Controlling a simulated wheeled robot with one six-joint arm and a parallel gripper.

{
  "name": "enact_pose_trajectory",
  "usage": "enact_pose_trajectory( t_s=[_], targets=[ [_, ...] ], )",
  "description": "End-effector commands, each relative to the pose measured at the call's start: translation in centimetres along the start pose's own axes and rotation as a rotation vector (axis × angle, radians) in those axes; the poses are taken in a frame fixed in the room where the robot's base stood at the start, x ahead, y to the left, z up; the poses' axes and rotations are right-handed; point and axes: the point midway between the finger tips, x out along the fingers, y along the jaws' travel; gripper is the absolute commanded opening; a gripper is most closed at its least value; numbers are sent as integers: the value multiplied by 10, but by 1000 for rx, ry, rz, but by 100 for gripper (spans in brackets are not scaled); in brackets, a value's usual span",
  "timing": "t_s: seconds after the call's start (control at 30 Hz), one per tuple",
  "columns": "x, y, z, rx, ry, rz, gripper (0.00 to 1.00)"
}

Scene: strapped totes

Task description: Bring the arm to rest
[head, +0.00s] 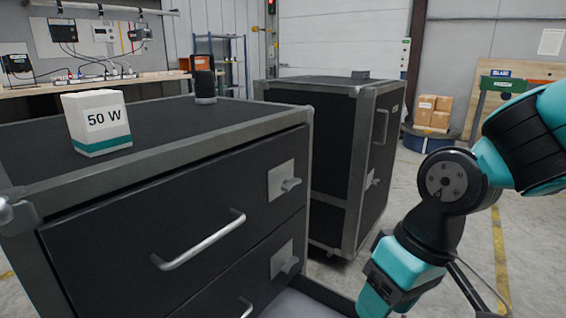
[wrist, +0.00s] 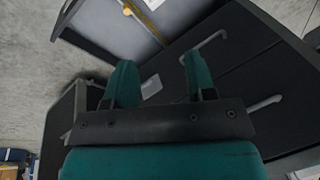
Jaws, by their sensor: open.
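My arm (head: 445,185) is bent, with its teal and black links at the right of the head view, in front of the dark cabinets. My gripper (wrist: 159,60) shows in the wrist view with its two teal fingers apart and nothing between them. It is open and empty, and dark cabinet fronts with metal handles lie beyond it. In the head view the fingers are cut off by the bottom edge.
The near drawer cabinet (head: 150,215) carries a white 50 W box (head: 97,123) and a small black device (head: 204,80). A second cabinet (head: 335,150) stands behind. A pale, dark-rimmed tray or open drawer (head: 295,305) juts out low.

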Motion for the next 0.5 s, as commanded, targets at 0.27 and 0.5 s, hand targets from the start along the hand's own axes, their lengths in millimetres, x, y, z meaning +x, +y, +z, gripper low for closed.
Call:
enact_pose_trajectory(
  t_s=[0.27,0.5],
  targets=[
    [-42,-28,59,-102,54,-51,51],
    [-97,-46,58,-117,51,-58,51]
  ],
)
